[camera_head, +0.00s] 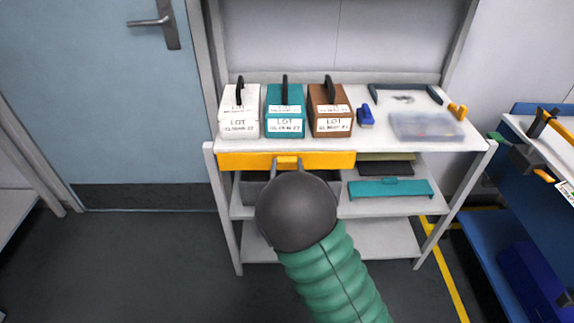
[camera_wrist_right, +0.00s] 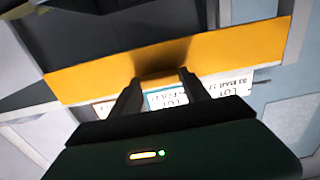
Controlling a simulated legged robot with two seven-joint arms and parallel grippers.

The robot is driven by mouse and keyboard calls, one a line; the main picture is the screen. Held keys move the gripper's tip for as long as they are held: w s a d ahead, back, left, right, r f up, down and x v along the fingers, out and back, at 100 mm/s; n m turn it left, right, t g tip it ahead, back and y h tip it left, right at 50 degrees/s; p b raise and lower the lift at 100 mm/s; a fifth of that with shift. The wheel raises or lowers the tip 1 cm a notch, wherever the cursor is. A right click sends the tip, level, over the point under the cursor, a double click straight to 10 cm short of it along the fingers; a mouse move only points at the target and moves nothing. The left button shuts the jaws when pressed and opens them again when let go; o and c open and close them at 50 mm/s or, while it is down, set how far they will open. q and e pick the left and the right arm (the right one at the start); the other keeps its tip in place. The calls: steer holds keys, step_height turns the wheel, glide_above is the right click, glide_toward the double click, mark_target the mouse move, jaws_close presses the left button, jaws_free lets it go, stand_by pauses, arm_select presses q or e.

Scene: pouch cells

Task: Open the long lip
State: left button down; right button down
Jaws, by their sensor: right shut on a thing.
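The long lip is a yellow-orange strip (camera_head: 328,160) along the left part of the shelf unit's front edge, just below the top board. A small tab (camera_head: 287,159) sticks out at its middle. My right gripper (camera_head: 288,168) is shut on this tab, with a finger at each side. In the right wrist view the lip (camera_wrist_right: 85,78) runs slantwise across the picture, and the gripper (camera_wrist_right: 158,84) meets it near its middle. The lip's exact tilt is hard to tell. My dark wrist and green arm hide part of the shelf below. My left gripper is not in view.
White, teal (camera_head: 284,106) and brown (camera_head: 329,108) LOT boxes with handles stand above the lip. A blue item (camera_head: 365,115) and a clear tray (camera_head: 426,126) are to their right. A teal piece (camera_head: 390,188) lies on the shelf below. A blue cart (camera_head: 500,205) stands at right.

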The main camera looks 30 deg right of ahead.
steer(key=c, duration=0.5)
jaws_free()
steer(key=shift+r, duration=0.1)
steer(key=shift+s+a, duration=0.1)
steer(key=p+v, duration=1.2)
steer(key=v, duration=0.4)
steer(key=shift+s+a, duration=0.15)
steer(key=shift+s, duration=0.2)
